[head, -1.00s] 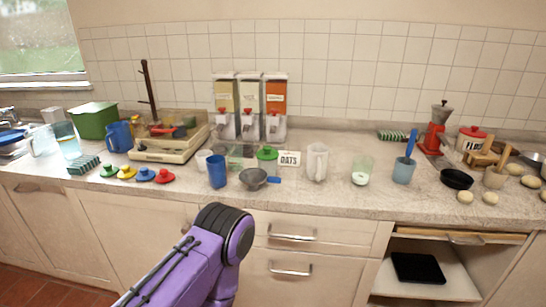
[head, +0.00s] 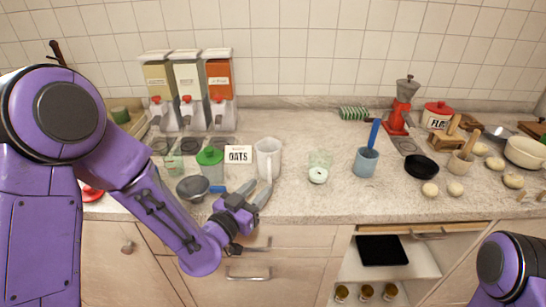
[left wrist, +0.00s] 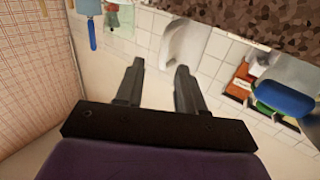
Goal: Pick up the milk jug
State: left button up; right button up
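The milk jug (head: 267,155) is a white upright jug with a handle, standing near the front of the counter just right of the OATS sign. It also shows in the left wrist view (left wrist: 184,42), beyond my fingers. My left gripper (head: 259,188) is at the counter's front edge, just in front of and below the jug. In the left wrist view its two fingers (left wrist: 160,72) are spread apart with nothing between them. My right gripper is out of sight; only a purple part of my right arm shows at the lower right.
The OATS sign (head: 238,155), a green-lidded jar (head: 210,160) and a grey bowl (head: 192,188) stand left of the jug. Cereal dispensers (head: 188,90) are behind.

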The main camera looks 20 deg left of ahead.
aim_at(270, 175)
pick_arm(q)
jog(key=shift+w+d+r+p, duration=0.1)
jog(key=shift+w+r+p, duration=0.2)
jog(key=shift+w, duration=0.45)
jog(key=p+x, duration=0.1)
jog(key=x, duration=0.1)
jog(key=p+x, duration=0.1)
jog(key=x, duration=0.2)
jog(key=shift+w+f, duration=0.2)
jog(key=shift+f, duration=0.05)
jog(key=shift+s, duration=0.1)
jog(key=c, duration=0.3)
grip_shut()
